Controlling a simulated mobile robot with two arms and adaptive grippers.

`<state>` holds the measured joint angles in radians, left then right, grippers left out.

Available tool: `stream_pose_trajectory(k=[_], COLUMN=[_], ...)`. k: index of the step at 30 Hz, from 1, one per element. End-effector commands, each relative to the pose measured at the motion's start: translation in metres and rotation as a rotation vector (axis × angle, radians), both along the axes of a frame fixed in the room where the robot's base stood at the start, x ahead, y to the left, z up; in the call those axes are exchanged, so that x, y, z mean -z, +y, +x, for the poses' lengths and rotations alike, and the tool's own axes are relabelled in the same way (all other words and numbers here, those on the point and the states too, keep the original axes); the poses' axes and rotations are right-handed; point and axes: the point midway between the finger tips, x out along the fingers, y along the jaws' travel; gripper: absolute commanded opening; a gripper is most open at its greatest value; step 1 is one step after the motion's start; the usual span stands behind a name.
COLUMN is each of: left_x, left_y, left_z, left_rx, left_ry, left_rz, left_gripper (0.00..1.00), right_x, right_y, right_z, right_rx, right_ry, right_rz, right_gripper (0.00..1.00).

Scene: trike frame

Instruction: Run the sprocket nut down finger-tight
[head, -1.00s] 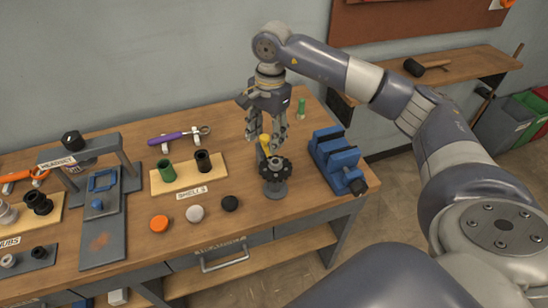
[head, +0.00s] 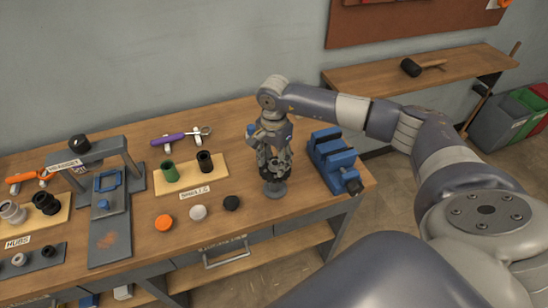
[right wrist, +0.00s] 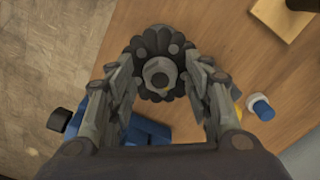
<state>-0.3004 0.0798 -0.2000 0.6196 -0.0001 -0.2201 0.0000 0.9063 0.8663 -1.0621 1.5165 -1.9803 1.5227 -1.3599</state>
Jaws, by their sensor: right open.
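The dark, knobbed sprocket (right wrist: 139,50) sits on a grey round stand (head: 275,189) on the bench. In the right wrist view a grey nut (right wrist: 160,77) with a round hole shows at its centre. I cannot tell how far down the nut sits. My right gripper (head: 273,160) points down over the sprocket and partly hides it in the head view. In the right wrist view its fingers are apart, one on each side of the nut, with gaps to it. My left gripper is not in view.
A blue vise (head: 334,160) stands just right of the stand. A wooden shell board (head: 190,176) and orange, white and black caps (head: 198,212) lie to the left. A press (head: 108,220) stands farther left. Bare bench lies between the caps and the stand.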

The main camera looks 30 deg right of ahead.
Motion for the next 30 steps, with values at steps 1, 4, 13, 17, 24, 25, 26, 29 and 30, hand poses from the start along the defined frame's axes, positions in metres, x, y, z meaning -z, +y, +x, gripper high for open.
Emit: stream_pose_trajectory(k=[1, 4, 13, 17, 24, 25, 26, 29, 30], left_x=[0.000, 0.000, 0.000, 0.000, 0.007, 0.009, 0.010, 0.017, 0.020], left_y=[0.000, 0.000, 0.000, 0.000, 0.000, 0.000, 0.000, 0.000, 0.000], left_z=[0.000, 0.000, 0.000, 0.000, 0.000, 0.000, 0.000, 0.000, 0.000], left_rx=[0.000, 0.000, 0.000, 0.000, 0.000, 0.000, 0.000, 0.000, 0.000], left_ry=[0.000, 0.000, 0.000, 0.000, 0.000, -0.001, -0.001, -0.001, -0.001], left_rz=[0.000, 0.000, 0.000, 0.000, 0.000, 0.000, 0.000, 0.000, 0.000], left_gripper=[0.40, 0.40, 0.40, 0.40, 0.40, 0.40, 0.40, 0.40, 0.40], right_x=[0.001, 0.001, 0.000, 0.000, 0.001, 0.002, 0.002, 0.003, 0.003], right_y=[0.000, 0.000, 0.000, 0.000, 0.000, 0.000, 0.000, 0.000, 0.000], right_z=[0.000, 0.000, 0.000, 0.000, 0.001, 0.001, 0.001, 0.001, 0.001], right_rx=[0.000, 0.000, 0.001, 0.002, 0.047, 0.059, 0.073, 0.132, 0.161], right_ry=[0.000, 0.000, 0.000, -0.001, -0.002, -0.003, -0.003, -0.002, -0.002], right_rz=[0.000, 0.000, 0.000, 0.000, 0.001, 0.001, 0.001, 0.001, 0.001], right_gripper=[0.47, 0.47, 0.02, 0.02, 0.02, 0.02, 0.02, 0.02, 0.02])
